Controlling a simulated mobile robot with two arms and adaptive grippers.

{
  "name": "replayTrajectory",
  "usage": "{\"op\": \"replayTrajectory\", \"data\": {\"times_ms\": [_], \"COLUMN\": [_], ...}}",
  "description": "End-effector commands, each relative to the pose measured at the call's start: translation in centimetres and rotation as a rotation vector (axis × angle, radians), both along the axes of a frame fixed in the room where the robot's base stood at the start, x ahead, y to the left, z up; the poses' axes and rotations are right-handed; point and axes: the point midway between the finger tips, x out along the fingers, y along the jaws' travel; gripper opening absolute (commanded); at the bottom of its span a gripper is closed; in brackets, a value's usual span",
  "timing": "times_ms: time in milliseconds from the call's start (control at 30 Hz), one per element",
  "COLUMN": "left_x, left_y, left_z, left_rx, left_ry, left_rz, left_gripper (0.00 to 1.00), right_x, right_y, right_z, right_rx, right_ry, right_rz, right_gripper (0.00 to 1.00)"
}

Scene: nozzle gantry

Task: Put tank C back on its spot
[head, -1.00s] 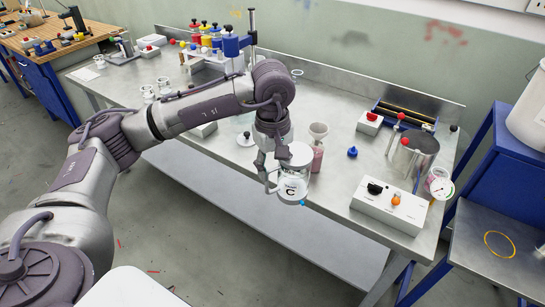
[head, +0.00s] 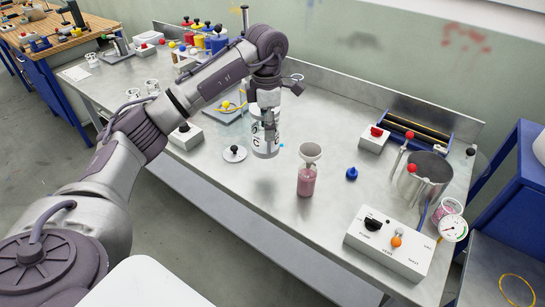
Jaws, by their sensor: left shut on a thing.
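Tank C (head: 265,145) is a clear and white jar marked "C". My left gripper (head: 269,126) is shut on it from above and behind, covering part of the jar. The tank appears upright and held above the steel bench (head: 325,240), with a soft shadow on the bench below it. Its exact height is hard to tell. A yellow ring mark (head: 519,290) shows on the steel top at the lower right, cut by the frame edge. I cannot tell whether it is the tank's spot. My right gripper is not in view.
A bottle with a funnel (head: 307,175) stands right of the tank, and a white disc with a black knob (head: 235,154) stands left. A blue stopper (head: 351,173), a control box (head: 390,243) and a metal pot (head: 427,175) are further right.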

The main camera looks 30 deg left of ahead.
Motion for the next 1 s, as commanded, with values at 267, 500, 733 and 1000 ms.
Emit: {"op": "replayTrajectory", "data": {"times_ms": [267, 500, 733, 1000], "left_x": [-0.1, -0.2, -0.1, -0.1], "left_y": [0.0, 0.0, 0.0, 0.0], "left_z": [-4.4, -6.5, -8.7, -9.0], "left_rx": [0.0, 0.0, 0.001, 0.001], "left_ry": [0.001, 0.003, -0.001, -0.001], "left_rz": [-0.001, -0.002, -0.003, -0.003], "left_gripper": [0.09, 0.09, 0.09, 0.09], "right_x": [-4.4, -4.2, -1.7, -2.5], "right_y": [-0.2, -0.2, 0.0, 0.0], "right_z": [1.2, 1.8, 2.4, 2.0], "right_rx": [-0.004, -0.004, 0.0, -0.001], "right_ry": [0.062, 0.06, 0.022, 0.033], "right_rz": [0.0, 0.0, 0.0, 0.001], "right_gripper": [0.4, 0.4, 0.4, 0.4]}}
